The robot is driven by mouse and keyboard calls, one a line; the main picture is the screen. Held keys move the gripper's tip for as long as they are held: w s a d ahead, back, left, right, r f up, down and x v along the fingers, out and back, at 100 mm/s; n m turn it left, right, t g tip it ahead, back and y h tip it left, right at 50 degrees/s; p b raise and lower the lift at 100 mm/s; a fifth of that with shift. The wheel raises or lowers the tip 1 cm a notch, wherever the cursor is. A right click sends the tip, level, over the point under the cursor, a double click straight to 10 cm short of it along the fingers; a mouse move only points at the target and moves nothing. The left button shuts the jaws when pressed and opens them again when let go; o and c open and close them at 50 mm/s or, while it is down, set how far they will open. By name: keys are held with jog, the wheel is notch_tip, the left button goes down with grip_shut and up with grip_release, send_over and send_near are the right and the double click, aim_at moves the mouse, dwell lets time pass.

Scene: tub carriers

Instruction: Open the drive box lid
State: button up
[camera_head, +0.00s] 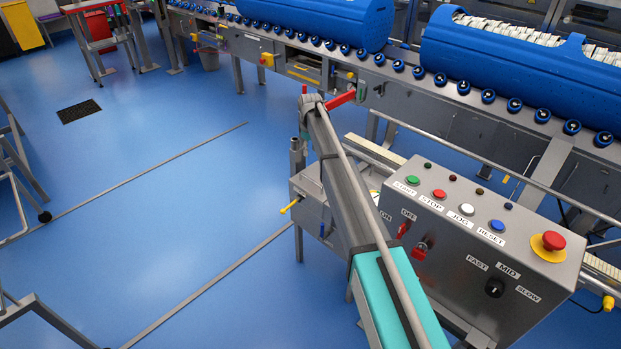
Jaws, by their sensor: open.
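A low grey metal box (313,216) stands left of the control box, partly hidden behind my arm. It looks like the drive box, but no label shows on it. Its top looks flat; I cannot tell for certain whether a lid is shut. A yellow-tipped lever (289,206) sticks out at its left, and a small blue part (322,230) shows on its front. My arm, grey with a teal section, crosses in front from the bottom edge up toward the conveyor. I cannot make out my gripper or its fingers anywhere.
The control box (470,262) has several coloured buttons, a red emergency stop (553,241) and a speed knob (494,288). Blue tubs (520,68) sit on a roller conveyor behind. A red handle (341,98) juts near my arm. Blue floor (180,200) is open at left.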

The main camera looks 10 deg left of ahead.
jog(key=shift+d+f, duration=0.1)
jog(key=b, duration=1.4)
send_near(310, 177)
jog(key=s+f, duration=0.1)
jog(key=s, duration=0.1)
jog(key=s+f, duration=0.2)
jog(key=s+d+f, duration=0.1)
jog(key=shift+s+f, duration=0.4)
grip_shut()
jog(key=shift+a, duration=0.2)
jog(key=shift+d+r+p, duration=0.15)
jog(key=shift+p, duration=0.15)
